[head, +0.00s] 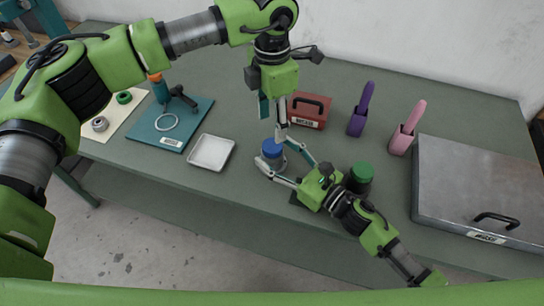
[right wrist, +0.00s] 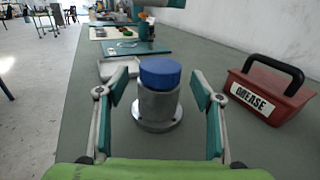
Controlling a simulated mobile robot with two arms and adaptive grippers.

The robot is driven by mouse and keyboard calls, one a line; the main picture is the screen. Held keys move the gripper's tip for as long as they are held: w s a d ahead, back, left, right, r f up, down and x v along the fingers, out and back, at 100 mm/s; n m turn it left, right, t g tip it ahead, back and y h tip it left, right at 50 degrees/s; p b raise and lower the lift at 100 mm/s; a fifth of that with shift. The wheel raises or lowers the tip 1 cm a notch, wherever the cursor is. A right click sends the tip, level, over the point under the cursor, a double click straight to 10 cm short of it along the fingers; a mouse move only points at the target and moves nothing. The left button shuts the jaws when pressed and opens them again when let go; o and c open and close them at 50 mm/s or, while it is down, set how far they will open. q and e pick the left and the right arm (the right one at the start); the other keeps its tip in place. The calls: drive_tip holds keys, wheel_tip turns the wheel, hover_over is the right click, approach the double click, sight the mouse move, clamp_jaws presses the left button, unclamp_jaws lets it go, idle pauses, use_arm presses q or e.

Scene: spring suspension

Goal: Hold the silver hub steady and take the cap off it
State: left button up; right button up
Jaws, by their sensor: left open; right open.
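The silver hub (head: 272,164) stands upright on the green table near its front edge, with the blue cap (head: 271,147) on top. In the right wrist view the hub (right wrist: 157,108) shows a round flange at its foot, and the cap (right wrist: 160,72) sits level on it. My right gripper (right wrist: 161,87) is open, with one finger on each side of the hub and a gap on both sides. My left gripper (head: 273,124) is open and points down above the cap, apart from it; its fingers partly overlap the cap's surroundings in the head view.
A white tray (head: 211,152) and a teal board (head: 152,132) lie to the left. A red grease box (head: 308,113) stands behind; purple (head: 361,112) and pink (head: 405,133) holders stand to the right. A green-topped jar (head: 361,172) is beside my right gripper. A metal case (head: 470,180) lies far right.

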sight(272, 145)
drive_tip(key=shift+x, duration=0.9)
drive_tip(key=shift+s, duration=0.1)
clamp_jaws()
use_arm(q)
drive_tip(key=shift+d, duration=0.1)
drive_tip(key=shift+s+f, duration=0.1)
drive_tip(key=shift+f, duration=3.9)
